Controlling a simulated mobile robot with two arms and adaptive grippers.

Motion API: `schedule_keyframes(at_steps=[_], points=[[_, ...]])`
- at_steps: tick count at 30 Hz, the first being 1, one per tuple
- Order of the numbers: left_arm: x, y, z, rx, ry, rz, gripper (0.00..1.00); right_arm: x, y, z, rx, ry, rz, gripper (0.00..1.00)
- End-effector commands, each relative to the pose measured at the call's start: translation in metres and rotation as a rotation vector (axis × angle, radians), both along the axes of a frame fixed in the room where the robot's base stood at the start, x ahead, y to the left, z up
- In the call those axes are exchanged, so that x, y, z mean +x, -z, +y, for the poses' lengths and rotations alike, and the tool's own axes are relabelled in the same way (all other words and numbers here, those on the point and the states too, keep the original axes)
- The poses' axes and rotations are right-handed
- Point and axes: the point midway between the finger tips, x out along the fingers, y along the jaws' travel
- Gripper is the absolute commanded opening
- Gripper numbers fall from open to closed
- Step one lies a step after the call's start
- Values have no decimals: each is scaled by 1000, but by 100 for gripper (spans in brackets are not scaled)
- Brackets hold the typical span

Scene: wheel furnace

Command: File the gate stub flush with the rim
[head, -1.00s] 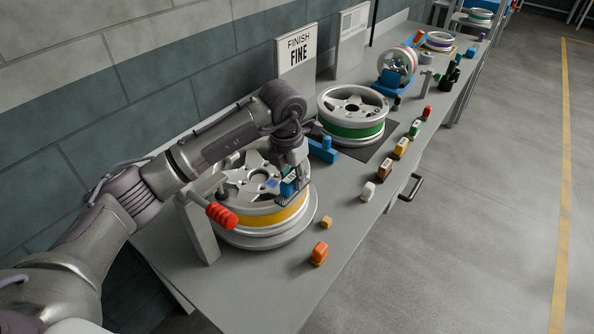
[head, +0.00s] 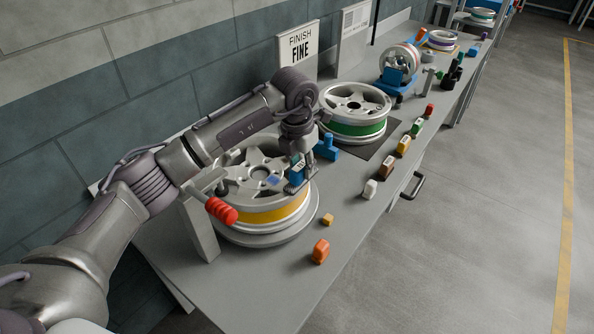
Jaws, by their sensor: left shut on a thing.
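A silver spoked wheel with a yellow band (head: 270,214) lies flat on a round base at the near end of the bench. My left gripper (head: 297,182) is over the right side of this wheel, pointing down near its rim. It is shut on a blue-handled tool (head: 296,172), which looks like the file. The gate stub is too small or hidden to make out, and I cannot tell whether the file touches the rim. My right gripper is not in view.
A red-handled lever (head: 222,211) on a grey post stands at the wheel's near left. A green-banded wheel (head: 358,130) lies farther along the bench (head: 290,290). Small coloured blocks, including an orange one (head: 320,251), line the front edge. A "FINISH FINE" sign (head: 299,46) stands behind.

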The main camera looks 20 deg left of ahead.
Motion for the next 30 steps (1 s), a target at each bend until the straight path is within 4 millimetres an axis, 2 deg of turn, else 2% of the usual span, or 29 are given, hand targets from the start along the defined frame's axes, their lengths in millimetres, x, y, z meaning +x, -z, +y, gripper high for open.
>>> schedule_keyframes(at_steps=[8, 30], points=[[2, 0, -1, 0, 1, 0, 3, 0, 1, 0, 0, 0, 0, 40], [-37, 4, 14, 1, 1, 4, 3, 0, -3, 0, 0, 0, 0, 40]])
